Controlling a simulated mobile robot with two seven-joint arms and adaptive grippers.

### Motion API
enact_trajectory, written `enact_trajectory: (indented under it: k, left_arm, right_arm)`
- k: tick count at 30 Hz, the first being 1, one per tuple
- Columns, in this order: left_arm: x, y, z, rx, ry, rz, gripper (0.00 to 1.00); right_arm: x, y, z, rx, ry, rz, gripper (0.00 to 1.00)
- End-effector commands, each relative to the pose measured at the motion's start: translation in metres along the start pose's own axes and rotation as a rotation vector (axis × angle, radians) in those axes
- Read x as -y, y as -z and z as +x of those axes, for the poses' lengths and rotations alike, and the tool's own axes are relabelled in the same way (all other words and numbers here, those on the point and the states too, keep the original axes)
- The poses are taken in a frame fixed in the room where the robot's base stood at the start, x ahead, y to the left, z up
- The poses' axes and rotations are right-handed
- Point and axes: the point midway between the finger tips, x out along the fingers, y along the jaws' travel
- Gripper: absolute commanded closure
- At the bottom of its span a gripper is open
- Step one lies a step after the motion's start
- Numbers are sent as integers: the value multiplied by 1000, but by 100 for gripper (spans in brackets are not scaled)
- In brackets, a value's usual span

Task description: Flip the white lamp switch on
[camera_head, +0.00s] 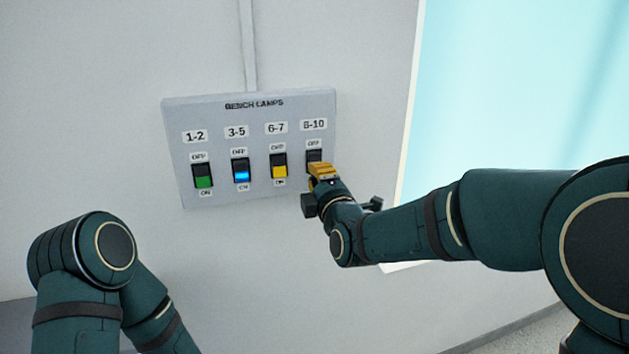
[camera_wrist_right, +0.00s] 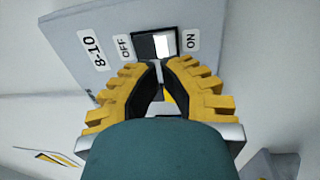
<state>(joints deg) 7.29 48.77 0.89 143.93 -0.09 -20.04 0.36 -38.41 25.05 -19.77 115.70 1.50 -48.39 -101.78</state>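The white lamp switch, labelled 8-10, is the rightmost on the panel. In the head view its dark upper part (camera_head: 314,156) shows, and my right gripper (camera_head: 322,172) hides the rest. In the right wrist view the switch (camera_wrist_right: 155,44) shows a black half toward OFF and a bright white half toward ON. My right gripper (camera_wrist_right: 162,63) has its yellow fingers brought together at the tips, right by the switch's edge. Contact cannot be told. Nothing is seen held. My left gripper is out of view; only my left arm shows at lower left.
The grey BENCH LAMPS panel (camera_head: 222,150) is on the wall. Left of the white switch are the green (camera_head: 203,177), blue (camera_head: 241,171) and yellow (camera_head: 279,166) switches. A conduit (camera_head: 248,45) rises above the panel. A bright window (camera_head: 520,90) is at right.

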Motion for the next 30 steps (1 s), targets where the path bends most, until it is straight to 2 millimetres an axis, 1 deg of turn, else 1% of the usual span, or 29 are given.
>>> enact_trajectory:
  k: [2, 3, 9, 12, 15, 18, 21, 30]
  left_arm:
    - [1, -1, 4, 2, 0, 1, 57]
    - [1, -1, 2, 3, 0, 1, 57]
    - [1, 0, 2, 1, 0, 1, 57]
    - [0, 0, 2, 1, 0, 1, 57]
    - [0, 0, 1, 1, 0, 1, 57]
    - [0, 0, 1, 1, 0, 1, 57]
    - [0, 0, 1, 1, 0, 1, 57]
    - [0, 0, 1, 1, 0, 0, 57]
  right_arm:
    - [2, -4, 0, 1, 1, 0, 100]
    - [1, -3, -12, 0, 1, 2, 100]
    - [0, -3, -56, -1, 2, 2, 100]
    - [0, -2, -73, -1, 2, 2, 100]
    - [0, -2, -86, -1, 1, 2, 100]
    - [0, -3, -95, 0, 2, 2, 100]
    - [1, -2, -99, -1, 3, 1, 100]
    - [1, -2, -100, -1, 3, 0, 100]
